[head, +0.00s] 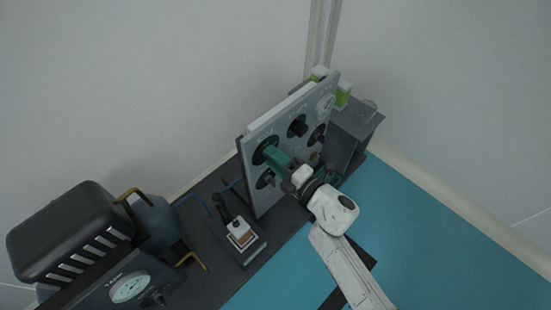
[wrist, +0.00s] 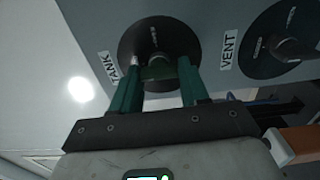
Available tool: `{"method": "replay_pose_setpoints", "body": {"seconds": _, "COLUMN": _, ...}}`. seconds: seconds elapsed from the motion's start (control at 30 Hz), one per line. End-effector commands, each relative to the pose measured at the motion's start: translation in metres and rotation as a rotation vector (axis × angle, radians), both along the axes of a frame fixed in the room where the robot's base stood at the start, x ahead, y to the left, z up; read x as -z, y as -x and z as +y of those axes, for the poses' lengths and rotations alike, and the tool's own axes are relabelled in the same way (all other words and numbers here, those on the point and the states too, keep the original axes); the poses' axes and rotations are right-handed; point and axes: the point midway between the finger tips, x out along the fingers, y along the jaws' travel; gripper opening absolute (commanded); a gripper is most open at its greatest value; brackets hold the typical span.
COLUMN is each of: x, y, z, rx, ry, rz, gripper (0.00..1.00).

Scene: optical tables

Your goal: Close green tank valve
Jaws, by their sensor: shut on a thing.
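The green tank valve (wrist: 157,73) has a green knob on a round black dial, beside a "TANK" label (wrist: 112,65) on the grey panel (wrist: 95,25). My gripper (wrist: 157,82) has its two green fingers on either side of the knob and is shut on it. In the head view my gripper (head: 272,154) reaches the left upper part of the upright panel (head: 250,180). The black tank dial (head: 261,146) shows partly there, but the fingers hide the knob. I cannot tell the valve's exact turn angle.
The vent dial (wrist: 280,45) is just right of the tank dial. The panel carries other black knobs and a gauge (head: 326,103). A black-topped unit (head: 70,240) stands at the left, and a small device (head: 241,235) sits in front of the panel. Blue tabletop (head: 430,240) is clear at the right.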

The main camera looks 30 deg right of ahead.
Motion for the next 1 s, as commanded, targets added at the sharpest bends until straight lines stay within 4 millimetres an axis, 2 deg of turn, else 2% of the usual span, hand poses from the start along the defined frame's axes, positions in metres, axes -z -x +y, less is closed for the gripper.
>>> {"method": "replay_pose_setpoints", "body": {"seconds": 0.03, "x": 0.001, "y": 0.001, "z": 0.001, "rx": -0.002, "ry": 0.003, "rz": 0.001, "gripper": 0.46}}
{"method": "replay_pose_setpoints", "body": {"seconds": 0.3, "x": 0.001, "y": 0.000, "z": 0.001, "rx": -0.001, "ry": 0.001, "rz": 0.001, "gripper": 0.70}}
{"method": "replay_pose_setpoints", "body": {"seconds": 0.6, "x": 0.000, "y": 0.004, "z": -0.001, "rx": 0.000, "ry": 0.001, "rz": 0.002, "gripper": 0.70}}
{"method": "replay_pose_setpoints", "body": {"seconds": 0.77, "x": 0.000, "y": 0.024, "z": -0.008, "rx": 0.000, "ry": 0.001, "rz": 0.004, "gripper": 0.70}}
{"method": "replay_pose_setpoints", "body": {"seconds": 1.0, "x": 0.000, "y": 0.069, "z": -0.022, "rx": 0.000, "ry": 0.001, "rz": 0.005, "gripper": 0.70}}
